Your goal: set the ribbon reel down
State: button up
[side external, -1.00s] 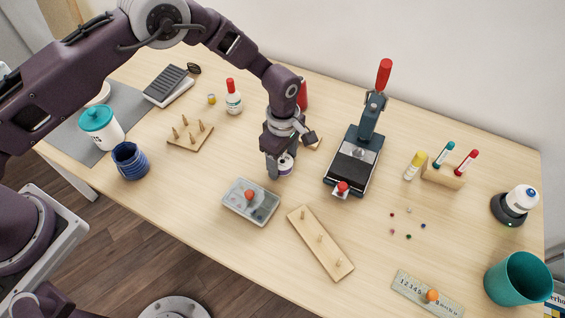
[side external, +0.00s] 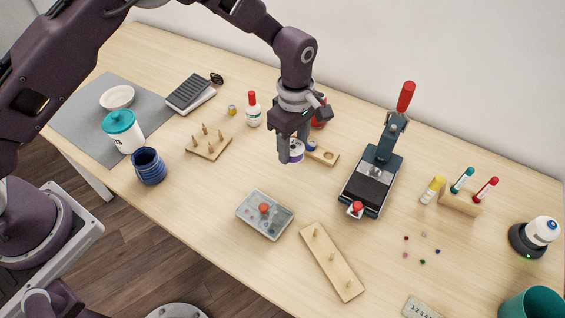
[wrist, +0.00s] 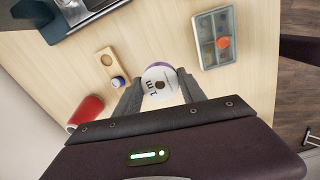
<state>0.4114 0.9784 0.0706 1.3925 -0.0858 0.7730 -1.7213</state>
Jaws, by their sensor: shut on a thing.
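The ribbon reel (side external: 297,151) is a small white and purple spool, held between the two fingertips of my gripper (side external: 291,152). In the wrist view the reel (wrist: 158,80) shows its round white face with dark lettering and a centre hole, with a finger on each side. It appears to be above the table, with a wooden block (side external: 327,157) with round recesses just to its right in the side view.
A dark press (side external: 368,186) stands right. A red object (wrist: 86,112) is close to my gripper. A pin board (side external: 203,151) lies left. Bare table lies between.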

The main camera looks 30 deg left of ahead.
send_near(250, 165)
notch_tip(250, 165, down, 6)
jog(key=shift+f, duration=0.2)
jog(key=o, duration=1.3)
jog(key=shift+f, duration=0.1)
notch_tip(250, 165, up, 12)
jog(key=shift+r, duration=0.2)
